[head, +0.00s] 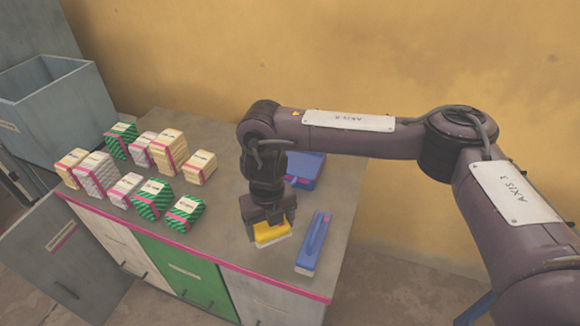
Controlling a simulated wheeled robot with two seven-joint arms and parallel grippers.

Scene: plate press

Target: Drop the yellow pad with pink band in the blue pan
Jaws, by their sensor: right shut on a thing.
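My right gripper (268,222) points down over the counter and is shut on a yellow pad (270,235). The pad shows a yellow top and a pale lower side; I cannot make out a pink band on it. It is at or just above the counter top; I cannot tell if it touches. The blue pan (308,165) sits on the counter behind and to the right of the gripper, partly hidden by my right arm, with a pink mark near its front. My left gripper is not in view.
A long blue tool with a raised handle (313,245) lies right of the held pad. Several banded green, white and cream packs (153,199) stand on the counter's left part. A grey bin (55,105) is at far left. The counter's pink-trimmed front edge (215,262) is close.

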